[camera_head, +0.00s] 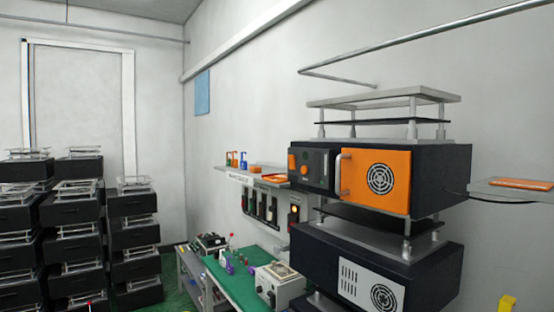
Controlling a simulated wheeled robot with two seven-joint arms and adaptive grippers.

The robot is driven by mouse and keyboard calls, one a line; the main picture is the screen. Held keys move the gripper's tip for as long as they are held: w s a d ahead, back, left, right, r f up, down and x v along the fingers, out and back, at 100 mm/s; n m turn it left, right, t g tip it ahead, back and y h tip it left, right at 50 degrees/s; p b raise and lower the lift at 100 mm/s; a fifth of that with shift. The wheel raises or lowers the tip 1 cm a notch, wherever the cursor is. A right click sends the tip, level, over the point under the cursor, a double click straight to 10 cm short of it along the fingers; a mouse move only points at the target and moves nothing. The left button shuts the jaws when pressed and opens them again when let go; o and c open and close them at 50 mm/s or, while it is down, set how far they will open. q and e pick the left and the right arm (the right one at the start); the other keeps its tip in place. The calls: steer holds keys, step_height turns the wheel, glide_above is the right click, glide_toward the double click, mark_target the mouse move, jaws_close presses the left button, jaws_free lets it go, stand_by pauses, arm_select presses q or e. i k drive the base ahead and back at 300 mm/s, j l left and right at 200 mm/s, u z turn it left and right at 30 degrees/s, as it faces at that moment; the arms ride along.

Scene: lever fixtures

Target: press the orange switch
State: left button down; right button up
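Small orange knob-like parts (292,163) sit on the dark front panel of a black machine (430,170) right of centre. Another small orange part (294,209) shows on a dark wall-mounted box just below and left of that machine. I cannot tell which of these is the orange switch, or its position. Neither of my grippers is recognisable in the head view.
The machine has a large orange panel (360,172) with a fan grille and stands stacked above another black unit (440,270). A green-topped bench (235,285) holds bottles and a white device (280,284). Stacked black boxes (72,212) fill the left. A shelf (520,190) juts in at right.

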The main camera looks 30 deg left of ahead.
mark_target(292, 158)
steer(key=i+j, duration=0.15)
steer(key=j, duration=0.2)
steer(key=i+j+z, duration=0.1)
steer(key=j, duration=0.25)
steer(key=i+j, duration=0.15)
steer(key=j, duration=0.25)
steer(key=i+j+z, duration=0.1)
steer(key=j, duration=0.25)
steer(key=i+j, duration=0.1)
steer(key=j, duration=0.25)
